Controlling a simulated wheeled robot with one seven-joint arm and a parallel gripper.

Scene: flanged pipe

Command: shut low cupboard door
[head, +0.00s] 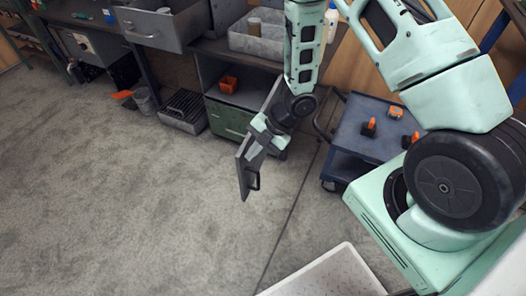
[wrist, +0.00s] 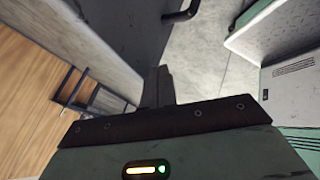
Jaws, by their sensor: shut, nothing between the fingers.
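The low cupboard (head: 220,105) stands under the bench with its front open. Its grey door (head: 243,172) is swung wide out into the room, with a dark bar handle (head: 254,181) near its free end. The door's handle side faces right. My gripper (head: 262,140) is shut and empty, at the middle of the door on its handle side, and covers part of it. In the wrist view the shut fingers (wrist: 162,75) lie close over the grey door (wrist: 115,30), below the handle (wrist: 182,13). I cannot tell whether they touch it.
A dark blue cart (head: 365,140) with orange items stands right of the door. An orange item (head: 229,84) sits inside the cupboard. An open grey drawer (head: 155,28) juts out above.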

